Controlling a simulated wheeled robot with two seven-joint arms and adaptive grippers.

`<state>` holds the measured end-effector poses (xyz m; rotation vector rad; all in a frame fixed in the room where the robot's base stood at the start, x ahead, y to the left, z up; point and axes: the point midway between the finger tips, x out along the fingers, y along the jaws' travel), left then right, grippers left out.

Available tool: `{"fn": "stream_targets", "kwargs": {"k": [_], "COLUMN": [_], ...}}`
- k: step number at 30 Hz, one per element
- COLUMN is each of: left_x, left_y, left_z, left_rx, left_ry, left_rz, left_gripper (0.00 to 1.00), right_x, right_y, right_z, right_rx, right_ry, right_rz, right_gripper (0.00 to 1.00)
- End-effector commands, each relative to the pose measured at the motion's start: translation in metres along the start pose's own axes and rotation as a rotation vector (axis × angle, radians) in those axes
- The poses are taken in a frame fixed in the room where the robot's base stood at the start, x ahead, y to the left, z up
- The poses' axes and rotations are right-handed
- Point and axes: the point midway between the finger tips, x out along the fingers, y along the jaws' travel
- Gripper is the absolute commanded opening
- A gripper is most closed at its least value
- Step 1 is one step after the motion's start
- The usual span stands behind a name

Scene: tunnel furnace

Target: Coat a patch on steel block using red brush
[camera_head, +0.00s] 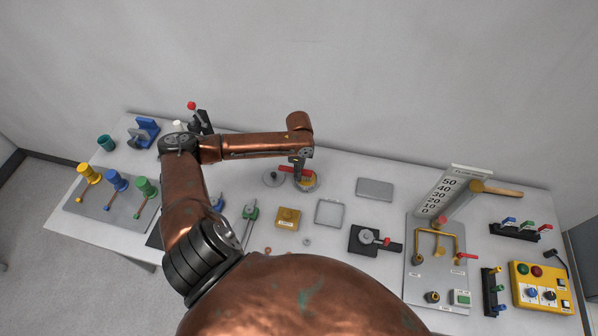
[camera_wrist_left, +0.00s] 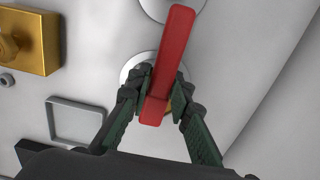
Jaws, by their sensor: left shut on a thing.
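The red brush (camera_head: 297,171) is a red bar held in my left gripper (camera_head: 298,164) over a round dish with a yellow part (camera_head: 307,184). In the left wrist view the red bar (camera_wrist_left: 168,65) stands between the two green-black fingers of my left gripper (camera_wrist_left: 158,95), which are shut on it. The brush's bristles are hidden, so I cannot tell whether it touches the dish. A flat grey slab (camera_head: 375,189) lies to the right and looks like the steel block; no coated patch is discernible on it. My right gripper is not in view.
A round metal disc (camera_head: 272,179) lies left of the dish. A yellow block (camera_head: 288,218) and a square grey frame (camera_head: 329,212) lie in front.

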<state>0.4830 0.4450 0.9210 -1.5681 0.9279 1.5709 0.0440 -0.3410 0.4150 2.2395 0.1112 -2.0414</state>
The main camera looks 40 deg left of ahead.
Motion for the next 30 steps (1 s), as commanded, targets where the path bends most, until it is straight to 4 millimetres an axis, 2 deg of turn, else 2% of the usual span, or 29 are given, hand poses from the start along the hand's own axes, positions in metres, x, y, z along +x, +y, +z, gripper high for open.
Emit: {"fn": "stream_targets", "kwargs": {"k": [30], "left_x": [0.0007], "left_y": [0.0000], "left_z": [0.0004], "left_rx": [-0.001], "left_ry": [-0.001], "left_rz": [0.000], "left_gripper": [0.00], "right_x": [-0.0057], "right_y": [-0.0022], "right_z": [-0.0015], "right_rx": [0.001], "right_ry": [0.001], "right_rz": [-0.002], "right_gripper": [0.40]}}
